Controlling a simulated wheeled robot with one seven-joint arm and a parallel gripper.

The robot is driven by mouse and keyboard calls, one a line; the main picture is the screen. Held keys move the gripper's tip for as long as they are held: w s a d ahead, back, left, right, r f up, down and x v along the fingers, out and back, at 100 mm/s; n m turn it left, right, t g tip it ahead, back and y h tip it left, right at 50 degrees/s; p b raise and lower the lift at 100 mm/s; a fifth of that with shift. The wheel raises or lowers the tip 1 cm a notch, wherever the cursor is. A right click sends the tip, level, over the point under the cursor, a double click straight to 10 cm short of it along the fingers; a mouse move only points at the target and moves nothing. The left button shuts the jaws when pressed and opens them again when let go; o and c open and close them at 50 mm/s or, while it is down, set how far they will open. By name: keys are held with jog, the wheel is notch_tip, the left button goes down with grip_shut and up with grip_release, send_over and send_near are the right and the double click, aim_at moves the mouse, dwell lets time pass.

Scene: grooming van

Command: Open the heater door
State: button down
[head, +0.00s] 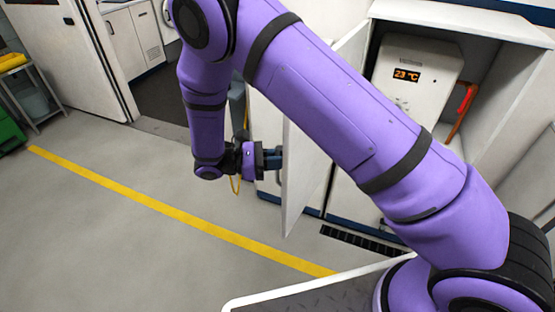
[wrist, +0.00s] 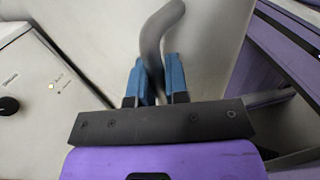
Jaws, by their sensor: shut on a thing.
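The heater door (head: 303,175) is a white panel standing swung out from the cabinet front, partly hidden behind my purple arm. My gripper (head: 274,158) is at the left side of the door. In the wrist view, the blue fingers of my gripper (wrist: 154,82) are shut on a curved grey handle (wrist: 160,28) on the door's pale face (wrist: 205,50).
In the head view, a red-handled valve (head: 466,98) is right of the heater. A dark floor grille (head: 360,240) lies below the cabinet. The wrist view shows a black knob (wrist: 8,105) at left.

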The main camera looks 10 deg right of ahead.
jog(key=shift+a, duration=0.2)
jog(key=c, duration=1.1)
grip_release()
jog(key=shift+c, duration=0.2)
jog(key=w+a, duration=0.2)
jog(key=a, duration=0.8)
jog(key=shift+a, duration=0.3)
jog(key=shift+a, duration=0.1)
